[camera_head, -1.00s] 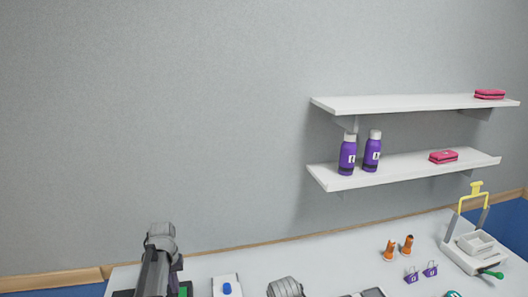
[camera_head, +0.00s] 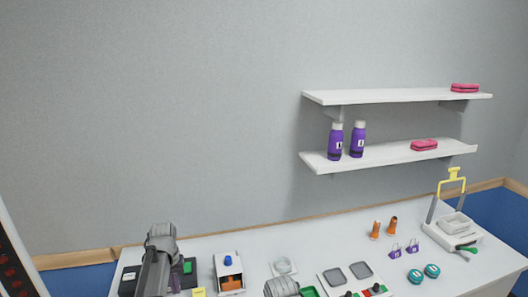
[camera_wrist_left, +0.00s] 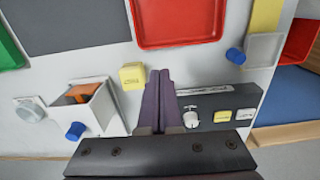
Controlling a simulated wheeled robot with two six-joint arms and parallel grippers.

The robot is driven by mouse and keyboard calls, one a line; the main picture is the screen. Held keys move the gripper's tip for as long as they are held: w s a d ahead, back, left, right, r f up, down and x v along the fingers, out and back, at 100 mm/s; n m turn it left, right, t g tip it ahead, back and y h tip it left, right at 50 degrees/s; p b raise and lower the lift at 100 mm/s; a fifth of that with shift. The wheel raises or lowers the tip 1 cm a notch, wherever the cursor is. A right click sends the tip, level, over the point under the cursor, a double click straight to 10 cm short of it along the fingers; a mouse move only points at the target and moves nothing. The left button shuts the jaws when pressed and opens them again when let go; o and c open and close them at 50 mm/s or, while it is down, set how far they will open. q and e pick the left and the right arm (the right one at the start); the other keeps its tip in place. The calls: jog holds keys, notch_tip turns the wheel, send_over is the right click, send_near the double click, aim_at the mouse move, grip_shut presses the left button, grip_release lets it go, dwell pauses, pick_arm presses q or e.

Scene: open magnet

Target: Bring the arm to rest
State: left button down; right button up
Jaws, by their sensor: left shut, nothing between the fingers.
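My left gripper shows best in the left wrist view (camera_wrist_left: 160,78). Its two dark purple fingers are shut together with nothing between them. They are over the white table (camera_head: 205,247), between a yellow block (camera_wrist_left: 132,76) and a dark grey panel (camera_wrist_left: 215,121) with a white knob and buttons. In the head view my left arm comes down at the lower left, in front of a black device with a green part (camera_head: 187,267). A grey part of my own shows at the bottom centre; my right gripper is not in view.
A white box with a blue knob (camera_head: 229,272), orange inside, stands right of the left arm. A control panel (camera_head: 350,279), orange pieces, purple clips, teal round things and a yellow-handled device (camera_head: 455,225) stand farther right. Wall shelves (camera_head: 390,153) hold purple bottles and pink cases.

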pick_arm(q)
jog(key=s+d+f+m+b, duration=0.2)
jog(key=s+d+m, duration=0.1)
jog(key=s+d, duration=0.6)
jog(key=s+d+f+m+y+b, duration=0.1)
jog(key=s+d+f+m+b, duration=0.2)
jog(key=s+d, duration=0.6)
jog(key=d, duration=0.4)
jog(key=shift+d+f, duration=0.25)
jog(key=shift+d, duration=0.05)
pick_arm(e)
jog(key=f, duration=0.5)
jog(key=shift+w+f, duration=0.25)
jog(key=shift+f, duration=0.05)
